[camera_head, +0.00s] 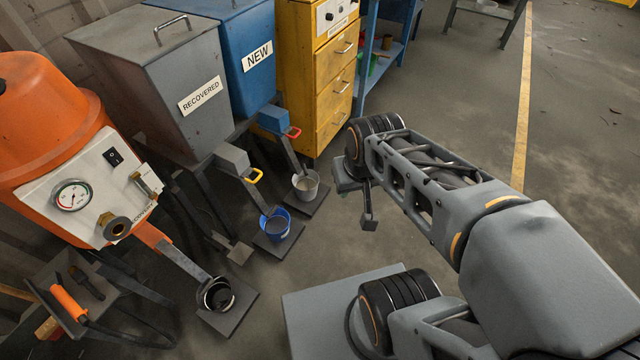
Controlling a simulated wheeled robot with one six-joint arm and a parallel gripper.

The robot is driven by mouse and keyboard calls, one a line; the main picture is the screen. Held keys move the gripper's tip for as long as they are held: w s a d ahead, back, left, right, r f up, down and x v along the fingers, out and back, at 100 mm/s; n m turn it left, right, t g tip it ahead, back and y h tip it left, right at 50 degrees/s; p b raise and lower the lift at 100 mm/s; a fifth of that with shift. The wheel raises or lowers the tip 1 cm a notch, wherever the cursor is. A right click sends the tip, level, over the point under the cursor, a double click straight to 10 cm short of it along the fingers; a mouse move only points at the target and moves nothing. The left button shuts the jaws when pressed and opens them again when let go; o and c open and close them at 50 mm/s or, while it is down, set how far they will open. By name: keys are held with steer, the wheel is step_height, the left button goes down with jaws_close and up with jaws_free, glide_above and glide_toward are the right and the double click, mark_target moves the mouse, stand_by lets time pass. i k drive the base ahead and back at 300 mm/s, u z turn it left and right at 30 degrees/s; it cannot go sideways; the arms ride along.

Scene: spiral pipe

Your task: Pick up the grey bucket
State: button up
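The grey bucket (306,185) stands upright on a dark square plate, below the spout of the blue hopper marked NEW. Some greyish material shows inside it. My gripper (368,220) hangs to the right of the bucket, apart from it in the picture. One dark finger points down; the other finger is not clearly seen, so I cannot tell how wide the gripper is. Nothing shows held in it.
A blue bucket (275,226) stands on a plate left of the grey one, and a dark-filled bucket (217,295) stands under the orange machine (60,130). The grey RECOVERED hopper (160,80) and yellow drawer cabinet (318,70) stand behind. Floor at right is open.

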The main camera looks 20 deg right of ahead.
mark_target(305, 184)
steer(key=z, duration=1.5)
steer(key=i, duration=1.05)
steer(key=u, duration=3.25)
